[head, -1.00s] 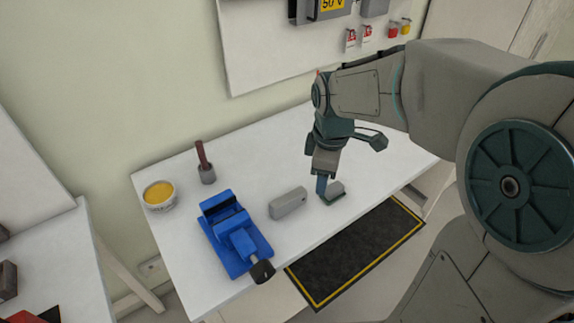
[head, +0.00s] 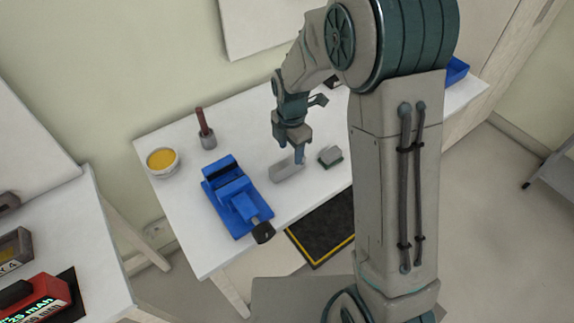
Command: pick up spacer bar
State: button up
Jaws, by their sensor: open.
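A light grey bar, which looks like the spacer bar (head: 286,172), lies on the white workbench between the blue vise and a small grey block. My gripper (head: 300,161) is open and points down at the bar's right end. Its visible blue-grey finger overlaps the far right part of the bar in the head view. The other finger is hidden, so I cannot tell whether the jaws are around the bar or just above or behind it.
The blue vise (head: 236,200) stands left of the bar. A small grey block with a green base (head: 330,156) sits close on the right. A black mat (head: 318,238) lies on the floor.

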aim_at(288, 162)
jog(key=f, duration=0.1)
jog(key=f+p, duration=0.1)
jog(key=f, duration=0.1)
jog(key=a+f, duration=0.1)
jog(key=f, duration=0.1)
jog(key=shift+s, duration=0.2)
jog(key=shift+d+f+p, duration=0.1)
jog(key=shift+f+p, duration=0.2)
jog(key=shift+f, duration=0.2)
grip_shut()
